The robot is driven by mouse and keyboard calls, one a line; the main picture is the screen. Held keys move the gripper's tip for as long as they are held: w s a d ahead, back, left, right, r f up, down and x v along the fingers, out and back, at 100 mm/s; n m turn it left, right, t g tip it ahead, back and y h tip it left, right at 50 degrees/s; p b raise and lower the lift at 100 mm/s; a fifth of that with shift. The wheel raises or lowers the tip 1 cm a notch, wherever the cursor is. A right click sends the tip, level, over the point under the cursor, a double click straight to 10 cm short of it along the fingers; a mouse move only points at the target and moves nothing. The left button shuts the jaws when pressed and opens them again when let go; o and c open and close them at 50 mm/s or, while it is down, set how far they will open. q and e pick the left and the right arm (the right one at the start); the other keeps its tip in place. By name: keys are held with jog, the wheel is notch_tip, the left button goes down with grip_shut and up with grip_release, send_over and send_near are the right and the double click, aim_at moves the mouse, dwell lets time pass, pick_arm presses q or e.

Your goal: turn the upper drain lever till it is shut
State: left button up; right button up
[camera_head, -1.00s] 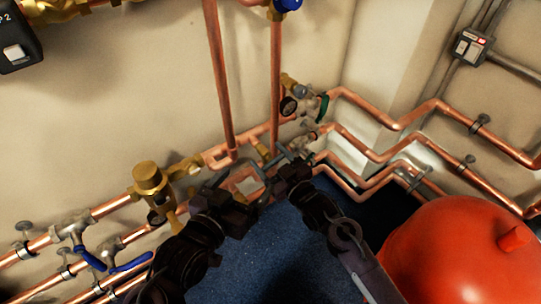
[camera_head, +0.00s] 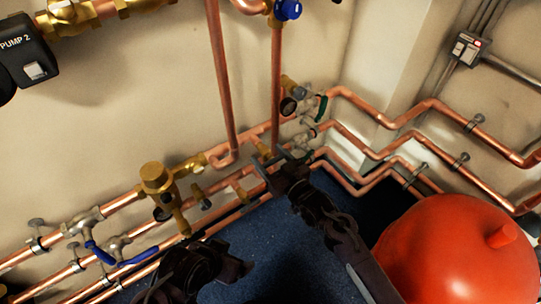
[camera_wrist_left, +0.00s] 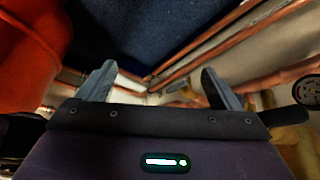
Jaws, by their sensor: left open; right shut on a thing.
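My right gripper (camera_head: 272,168) is at the copper pipes in the middle of the head view, just below a small brass fitting (camera_head: 260,147). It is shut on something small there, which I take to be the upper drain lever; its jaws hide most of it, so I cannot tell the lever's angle. My left gripper is low in the head view, apart from the pipes and from the right gripper. In the left wrist view the left gripper (camera_wrist_left: 156,80) is open, its two fingers spread with nothing between them.
A red tank (camera_head: 455,250) fills the lower right. Copper pipes (camera_head: 385,120) run along both walls. Two blue levers (camera_head: 130,259) are on valves at the lower left. A brass valve body (camera_head: 157,178) stands nearby. The blue floor (camera_head: 285,245) is clear between my arms.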

jog(key=o, duration=1)
pick_arm(q)
jog(key=shift+s+a+r+g+y+p, duration=0.15)
jog(key=shift+a+g+y+p, duration=0.1)
jog(key=shift+a+p, duration=0.2)
jog(key=shift+s+a+f+g+y+p, duration=0.15)
jog(key=shift+a+g+p, duration=0.15)
jog(key=shift+a, duration=0.25)
pick_arm(e)
send_near(275, 164)
jog(key=x, duration=0.4)
jog(key=shift+w+a, duration=0.1)
jog(key=shift+w, duration=0.15)
pick_arm(q)
jog(key=shift+r, duration=0.15)
